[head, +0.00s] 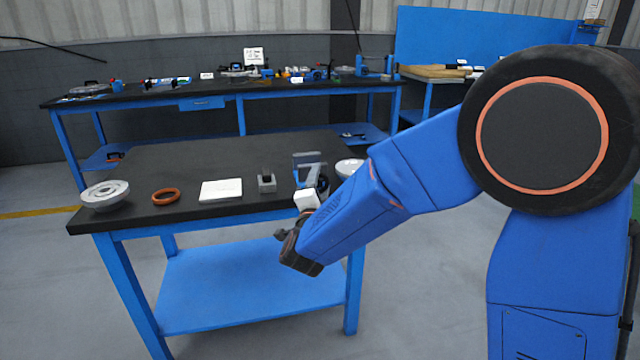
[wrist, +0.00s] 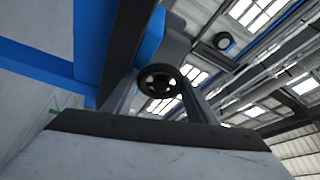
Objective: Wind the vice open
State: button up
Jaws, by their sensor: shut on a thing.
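The vice (head: 308,162), blue and grey, stands near the front right edge of the black-topped table, partly hidden by my arm. In the wrist view, a dark round wheel with spokes or holes (wrist: 158,68), seemingly the vice's handwheel, sits between the fingertips of my gripper (wrist: 158,84). The two grey fingers lean in and are shut on it. In the head view, a pale part of my gripper (head: 305,199) shows just in front of the vice. The fingertips and the wheel cannot be made out there.
On the table (head: 200,155) stand a flanged grey shell (head: 105,194), an orange ring (head: 166,196), a white plate (head: 221,190), a small grey block (head: 267,181) and a white round part (head: 349,167). A cluttered bench (head: 220,92) stands behind. The table's back left is clear.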

jog(key=shift+w+a, duration=0.1)
jog(key=shift+a, duration=0.05)
dwell(0.3)
jog(key=o, duration=1.1)
jog(key=shift+c, duration=0.2)
